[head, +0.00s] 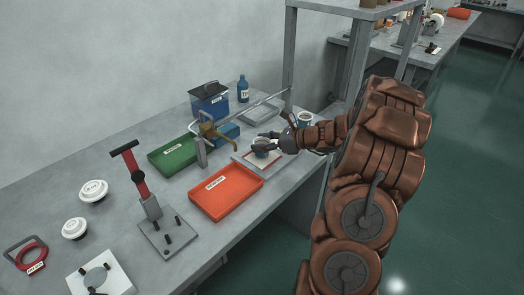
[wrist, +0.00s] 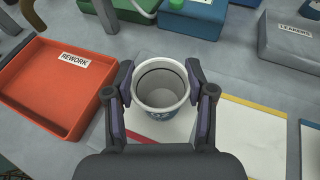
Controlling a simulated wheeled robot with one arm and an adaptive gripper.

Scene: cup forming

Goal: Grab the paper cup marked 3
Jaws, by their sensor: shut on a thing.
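A red REWORK tray (head: 226,192) lies just left of the cup, with a green tray (head: 180,154) behind. Another cup (head: 305,119) stands right, behind my gripper. A blue box (head: 209,101) and a blue bottle (head: 242,90) stand at the back. A red-handled press (head: 137,178) stands at left.

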